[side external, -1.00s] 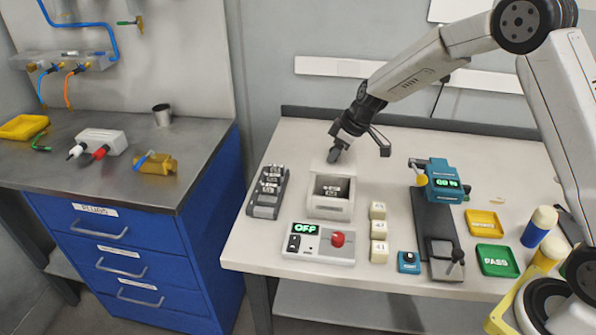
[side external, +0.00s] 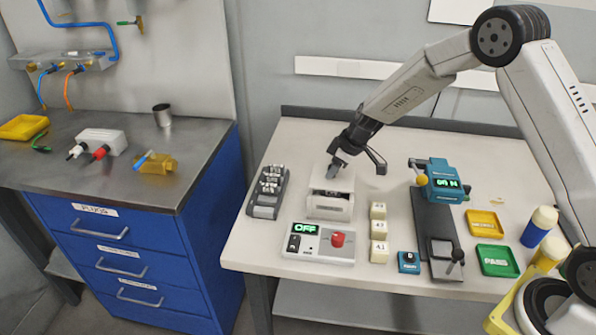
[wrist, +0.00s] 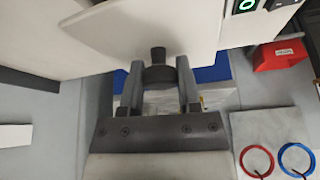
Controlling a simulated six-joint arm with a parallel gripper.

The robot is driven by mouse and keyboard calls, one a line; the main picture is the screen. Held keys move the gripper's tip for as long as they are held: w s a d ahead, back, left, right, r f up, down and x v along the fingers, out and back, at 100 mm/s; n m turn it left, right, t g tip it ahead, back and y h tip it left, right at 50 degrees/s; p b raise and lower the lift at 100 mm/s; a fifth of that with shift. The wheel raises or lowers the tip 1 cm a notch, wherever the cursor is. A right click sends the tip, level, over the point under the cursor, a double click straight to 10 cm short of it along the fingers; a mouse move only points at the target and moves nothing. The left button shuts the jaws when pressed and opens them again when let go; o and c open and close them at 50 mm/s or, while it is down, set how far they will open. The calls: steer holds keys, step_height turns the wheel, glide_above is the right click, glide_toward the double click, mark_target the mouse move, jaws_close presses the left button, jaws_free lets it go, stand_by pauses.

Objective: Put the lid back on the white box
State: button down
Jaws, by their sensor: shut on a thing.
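The white box (side external: 329,210) stands on the light bench, in the side view behind the control panel. My gripper (side external: 334,168) is above it, shut on the dark knob of the white lid (side external: 341,182). In the wrist view the knob (wrist: 158,56) sits between my two fingers (wrist: 158,74), and the lid (wrist: 110,38) fills the upper part. The lid is over the box's opening. A dark gap with some contents still shows at the front, between lid and box rim. Whether the lid touches the rim at the back cannot be told.
The control panel (side external: 318,244) with a green OFF display is close in front of the box. A grey rack (side external: 267,190) stands left, several numbered blocks (side external: 378,228) right. A teal gauge (side external: 443,182) is further right. Bench behind the box is clear.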

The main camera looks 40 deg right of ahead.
steer(key=shift+f, duration=0.75)
steer(key=shift+f, duration=0.5)
stand_by(2.2)
steer(key=shift+c, duration=1.1)
jaws_free()
steer(key=shift+o, duration=0.2)
steer(key=shift+o, duration=0.9)
steer(key=shift+r, duration=0.2)
steer(key=shift+r, duration=3.3)
